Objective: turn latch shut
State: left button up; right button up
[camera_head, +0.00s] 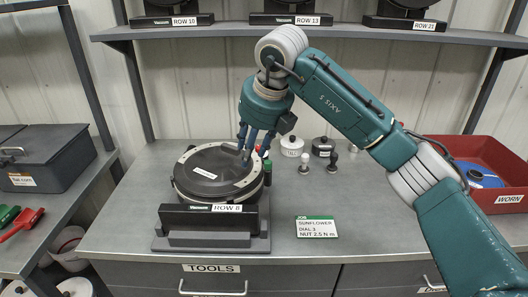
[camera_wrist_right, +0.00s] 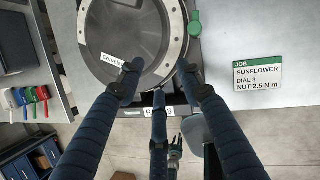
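The seed meter (camera_head: 212,178), a round dark housing with a pale ring and a "ROW 8" label, sits in a dark stand (camera_head: 210,228) on the bench. Its dark lid (camera_wrist_right: 130,35) fills the upper left of the right wrist view. A green knob (camera_wrist_right: 194,27) shows at the meter's right edge. I cannot clearly make out which part is the latch; the fingers may hide it. My right gripper (camera_head: 252,146) points down over the meter's right rim, with its fingers spread and nothing seen between them. Whether the fingertips touch the rim is unclear.
A job card (camera_head: 317,227) reading "SUNFLOWER, DIAL 3" lies right of the meter. Small black and white parts (camera_head: 292,146) stand behind it. A red bin (camera_head: 490,160) marked "WORN" is at right. A shelf (camera_head: 300,35) with more meters runs above. The bench front right is clear.

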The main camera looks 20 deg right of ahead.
jog(key=m+h, duration=0.1)
jog(key=h, duration=0.1)
send_near(268, 162)
jog(key=r, duration=0.2)
jog(key=x, duration=0.3)
jog(key=p+x, duration=0.1)
jog(key=x, duration=0.1)
jog(key=p+x, duration=0.1)
jog(key=x, duration=0.2)
jog(key=shift+s+f, duration=0.25)
jog(key=shift+f, duration=0.25)
jog(key=shift+x, duration=0.85)
jog(key=shift+c, duration=0.2)
grip_shut()
